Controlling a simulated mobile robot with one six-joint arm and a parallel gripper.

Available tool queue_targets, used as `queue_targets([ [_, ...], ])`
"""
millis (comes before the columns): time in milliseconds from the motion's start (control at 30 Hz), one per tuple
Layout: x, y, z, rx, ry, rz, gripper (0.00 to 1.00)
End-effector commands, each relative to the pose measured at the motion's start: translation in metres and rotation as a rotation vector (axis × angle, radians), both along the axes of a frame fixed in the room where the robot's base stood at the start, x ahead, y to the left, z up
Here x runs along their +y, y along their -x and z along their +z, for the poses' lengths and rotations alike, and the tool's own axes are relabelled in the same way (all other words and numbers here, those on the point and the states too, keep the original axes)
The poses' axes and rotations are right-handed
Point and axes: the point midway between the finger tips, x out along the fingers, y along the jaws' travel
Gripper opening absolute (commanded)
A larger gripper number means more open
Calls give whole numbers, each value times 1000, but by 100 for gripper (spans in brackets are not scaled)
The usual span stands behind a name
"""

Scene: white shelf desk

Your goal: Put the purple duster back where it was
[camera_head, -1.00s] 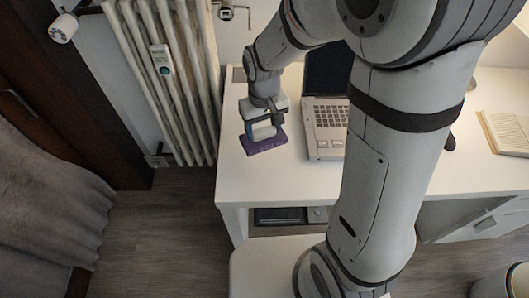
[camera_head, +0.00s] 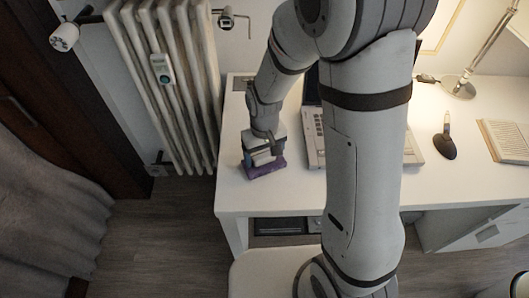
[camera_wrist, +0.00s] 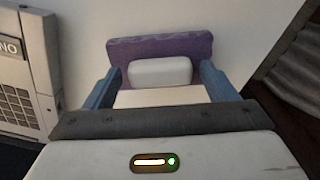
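The purple duster (camera_head: 268,171), a flat purple pad with a pale block-shaped handle, appears to lie on the white desk's left part, left of the laptop. The wrist view shows the purple pad (camera_wrist: 196,48) beyond my fingers, with its white handle (camera_wrist: 160,71) between the blue fingertips. My gripper (camera_head: 262,157) is right above the duster and partly hides it. In the wrist view my gripper (camera_wrist: 161,80) looks open, with a narrow gap visible on each side of the handle.
The laptop (camera_head: 313,140) is right of the duster, mostly hidden by my arm. A radiator (camera_head: 165,85) stands left of the desk.

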Motion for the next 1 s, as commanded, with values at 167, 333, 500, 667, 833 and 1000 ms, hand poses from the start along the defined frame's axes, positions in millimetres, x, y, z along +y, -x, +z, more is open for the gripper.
queue_targets([
  [167, 0, 0, 0, 0, 0, 0, 85],
  [333, 0, 0, 3, -1, 0, -1, 85],
  [500, 0, -1, 25, -6, -2, -1, 85],
  [667, 0, -1, 61, -7, -2, -1, 85],
  [833, 0, -1, 94, -5, -2, -1, 85],
  [1000, 0, -1, 114, -2, -1, -1, 85],
])
